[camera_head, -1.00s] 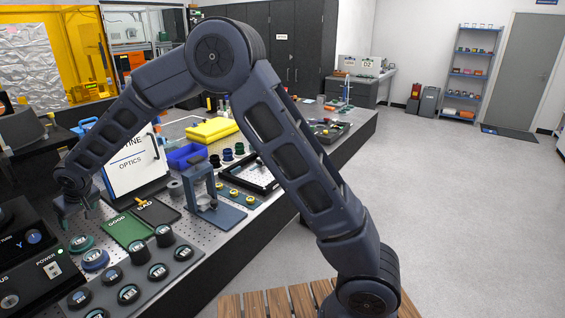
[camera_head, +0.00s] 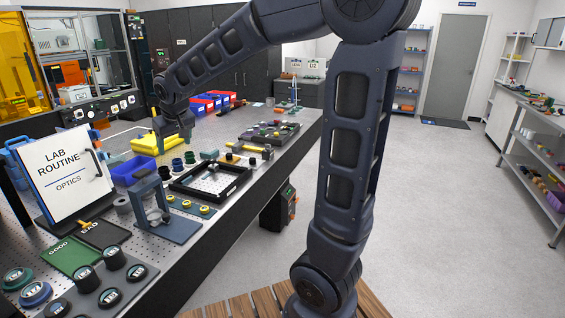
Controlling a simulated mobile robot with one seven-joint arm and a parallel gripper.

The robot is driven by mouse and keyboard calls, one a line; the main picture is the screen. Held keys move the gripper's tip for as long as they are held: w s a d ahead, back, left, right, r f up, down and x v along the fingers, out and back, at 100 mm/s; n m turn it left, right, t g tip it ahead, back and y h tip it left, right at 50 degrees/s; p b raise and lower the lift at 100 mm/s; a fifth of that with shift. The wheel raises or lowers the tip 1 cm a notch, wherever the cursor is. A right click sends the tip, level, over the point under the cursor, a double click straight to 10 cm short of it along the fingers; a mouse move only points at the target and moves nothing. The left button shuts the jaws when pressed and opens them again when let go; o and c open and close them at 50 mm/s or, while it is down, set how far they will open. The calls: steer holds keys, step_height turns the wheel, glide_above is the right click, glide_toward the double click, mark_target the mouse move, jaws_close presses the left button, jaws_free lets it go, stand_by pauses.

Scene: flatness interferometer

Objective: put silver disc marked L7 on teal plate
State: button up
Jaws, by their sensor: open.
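My gripper (camera_head: 174,143) is open, pointing down above the bench near the yellow tray, with nothing visible between its fingers. In the lower left corner a round teal piece (camera_head: 17,279) sits beside a round blue piece (camera_head: 36,294). Both have a pale, marked centre. Several dark round pieces with labelled tops, such as one black piece (camera_head: 136,273), stand on a grey board next to them. The labels are too small to read, so I cannot tell which is the silver disc L7. My gripper is well away from all of these, farther back.
A green GOOD mat (camera_head: 72,257) and a dark BAD mat (camera_head: 106,234) lie near a blue-grey stand (camera_head: 170,227). A white sign (camera_head: 62,172), a blue bin (camera_head: 134,171), a yellow tray (camera_head: 146,143) and a black frame (camera_head: 211,183) crowd the bench. The floor at right is clear.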

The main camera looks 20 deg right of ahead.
steer(key=s+d+r+m, duration=0.1)
steer(key=s+d, duration=0.2)
steer(key=d, duration=0.3)
steer(key=s+d+m+h, duration=0.1)
steer(key=s+d, duration=0.2)
steer(key=d, duration=0.3)
steer(key=s+d+r+m, duration=0.1)
steer(key=s+d, duration=0.1)
steer(key=d, duration=0.4)
steer(key=s+d+f+m, duration=0.2)
steer(key=s+d+f, duration=0.2)
steer(key=s+d, duration=0.6)
steer(key=s, duration=0.3)
steer(key=shift+s+g+h, duration=0.3)
steer(key=shift+s, duration=0.05)
